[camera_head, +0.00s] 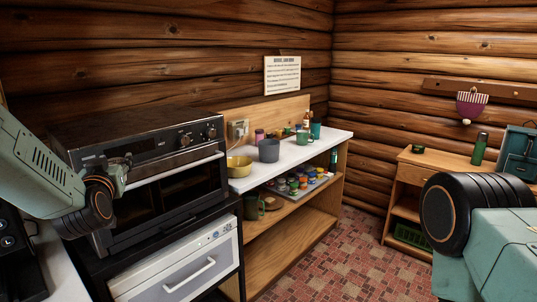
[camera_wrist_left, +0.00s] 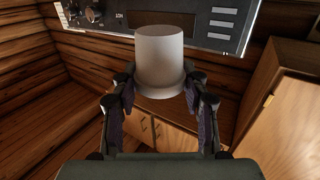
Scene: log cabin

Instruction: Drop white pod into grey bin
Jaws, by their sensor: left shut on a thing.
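My left gripper (camera_wrist_left: 163,82) is shut on the white pod (camera_wrist_left: 166,50), a small pale cup shape with a wider rim, held between both fingers in the left wrist view. In the head view my left arm comes in from the left in front of the oven; the pod and fingertips are hidden behind the wrist there. The grey bin (camera_head: 269,150), a small round open container, stands on the white counter (camera_head: 305,147), right of and beyond my left arm. My right arm shows at the lower right; its gripper is out of view.
A black toaster oven (camera_head: 150,170) stands between my left arm and the counter. A shelf of coloured pods (camera_head: 299,183) lies below the counter.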

